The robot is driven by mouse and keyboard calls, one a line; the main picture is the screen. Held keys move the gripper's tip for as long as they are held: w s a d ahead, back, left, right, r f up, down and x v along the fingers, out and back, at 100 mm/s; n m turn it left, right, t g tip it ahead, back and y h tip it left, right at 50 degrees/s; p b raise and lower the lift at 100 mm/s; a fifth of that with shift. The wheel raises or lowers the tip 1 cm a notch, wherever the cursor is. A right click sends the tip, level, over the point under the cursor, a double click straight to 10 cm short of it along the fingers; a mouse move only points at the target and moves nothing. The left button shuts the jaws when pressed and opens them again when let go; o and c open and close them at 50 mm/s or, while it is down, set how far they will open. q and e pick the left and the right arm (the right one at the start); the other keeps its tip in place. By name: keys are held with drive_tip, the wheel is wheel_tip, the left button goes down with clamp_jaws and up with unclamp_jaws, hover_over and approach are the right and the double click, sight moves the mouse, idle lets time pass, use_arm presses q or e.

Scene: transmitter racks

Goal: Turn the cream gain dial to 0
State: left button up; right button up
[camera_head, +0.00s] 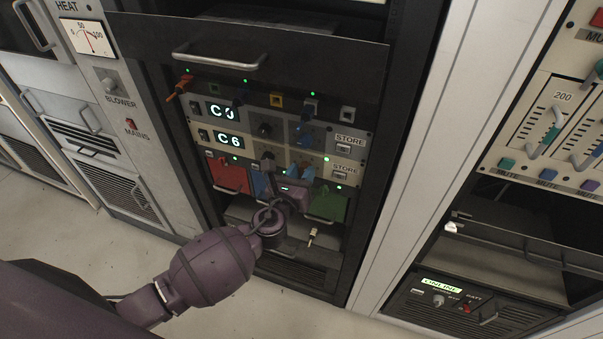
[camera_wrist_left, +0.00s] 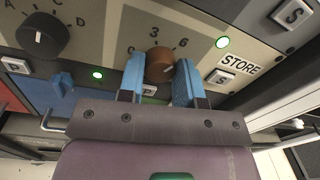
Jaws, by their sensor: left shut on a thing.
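The cream panel (camera_head: 345,150) in the rack carries a lit display reading C6 (camera_head: 229,139). In the left wrist view a brown dial (camera_wrist_left: 160,62) sits on cream facing, with 3 and 6 above it and a partly hidden mark at its left. A pale line on it appears to point to the lower right, but this is hard to read. My left gripper (camera_head: 300,169) reaches up to the panel. Its blue fingertips (camera_wrist_left: 160,74) are shut on the brown dial, one on each side. In the head view the gripper hides the dial.
A black dial (camera_wrist_left: 42,35) marked A, C, D is to the left, with a blue switch (camera_wrist_left: 62,84) below it. STORE buttons (camera_head: 343,149) sit to the right. Red (camera_head: 228,174) and green (camera_head: 328,204) modules are below.

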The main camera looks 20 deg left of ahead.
use_arm(q)
drive_tip(key=shift+f+n+b, duration=0.15)
drive_tip(key=shift+n+b, duration=0.35)
drive_tip(key=shift+n, duration=0.5)
drive_tip(key=shift+n+b, duration=0.4)
drive_tip(key=shift+n, duration=0.5)
drive_tip(key=n+b, duration=0.1)
drive_tip(key=n, duration=0.3)
drive_tip(key=shift+n+b, duration=0.35)
drive_tip(key=shift+n, duration=0.95)
drive_tip(key=n+b, duration=0.1)
drive_tip(key=n, duration=0.2)
drive_tip(key=shift+n+t+y, duration=0.3)
drive_tip(key=shift+n, duration=0.1)
drive_tip(key=n, duration=0.3)
drive_tip(key=shift+n, duration=0.4)
drive_tip(key=n+p, duration=0.1)
drive_tip(key=n, duration=0.2)
drive_tip(key=shift+n+y, duration=0.3)
drive_tip(key=shift+n, duration=0.9)
drive_tip(key=shift+n+p, duration=0.35)
drive_tip(key=shift+n, duration=0.25)
use_arm(e)
drive_tip(key=shift+f, duration=1.2)
drive_tip(key=shift+r, duration=0.1)
